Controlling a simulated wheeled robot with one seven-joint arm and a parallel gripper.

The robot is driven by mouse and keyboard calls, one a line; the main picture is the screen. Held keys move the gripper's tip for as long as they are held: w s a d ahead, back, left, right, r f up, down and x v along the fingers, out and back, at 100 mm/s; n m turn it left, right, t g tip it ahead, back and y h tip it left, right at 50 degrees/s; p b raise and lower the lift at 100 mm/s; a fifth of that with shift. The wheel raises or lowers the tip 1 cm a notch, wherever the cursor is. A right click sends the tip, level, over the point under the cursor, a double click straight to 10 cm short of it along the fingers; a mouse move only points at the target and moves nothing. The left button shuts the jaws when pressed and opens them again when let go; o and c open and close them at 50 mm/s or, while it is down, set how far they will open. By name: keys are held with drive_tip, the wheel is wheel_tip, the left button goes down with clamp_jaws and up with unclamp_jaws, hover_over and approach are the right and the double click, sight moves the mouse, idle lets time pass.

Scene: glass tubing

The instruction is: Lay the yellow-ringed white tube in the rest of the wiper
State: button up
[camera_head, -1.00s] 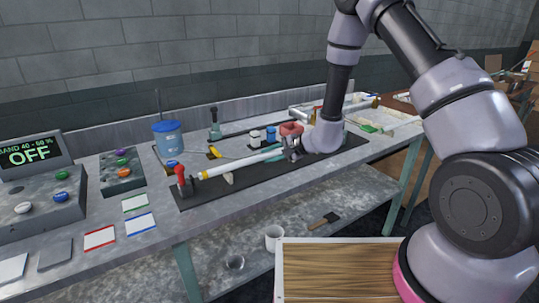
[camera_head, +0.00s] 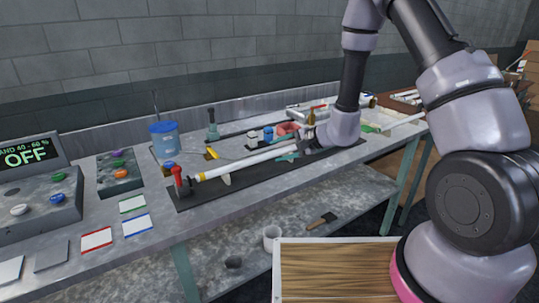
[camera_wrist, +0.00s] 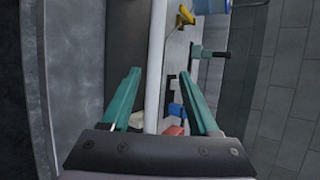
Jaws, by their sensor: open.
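The white tube (camera_head: 250,161) with a yellow ring (camera_head: 201,177) near its left end lies lengthwise over a long dark base (camera_head: 212,197). Its left end is close to a red-topped post (camera_head: 178,178). I cannot tell which part is the wiper's rest, or whether the tube is seated. My gripper (camera_head: 290,156) is at the tube's right part in the head view. In the wrist view its teal fingers (camera_wrist: 159,72) are open, one on each side of the tube (camera_wrist: 155,60), with gaps visible. The tube's contact with its supports is hidden.
A blue-lidded container (camera_head: 164,140) and a dark green-topped stand (camera_head: 213,125) are behind the base. Pink (camera_head: 287,128) and blue small items sit close behind my gripper. Control boxes (camera_head: 38,195) and coloured cards (camera_head: 137,224) are at left. The front table strip is partly clear.

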drive_tip(key=s+d+r+n+g, duration=0.25)
drive_tip(key=s+r, duration=0.35)
drive_tip(key=r, duration=0.5)
drive_tip(key=s+d+r+n+g, duration=0.15)
drive_tip(key=s+d+r, duration=0.25)
drive_tip(key=s+r, duration=0.55)
drive_tip(key=s+d+r+t+h, duration=0.2)
drive_tip(key=s+d+r+h, duration=0.2)
drive_tip(key=d+r, duration=0.2)
drive_tip(key=s+d+r+t+h, duration=0.3)
drive_tip(key=d+r, duration=0.4)
drive_tip(key=d, duration=0.3)
drive_tip(key=shift+s+r+n+h, duration=0.25)
drive_tip(key=shift+s+h, duration=0.35)
drive_tip(key=shift+s, duration=0.35)
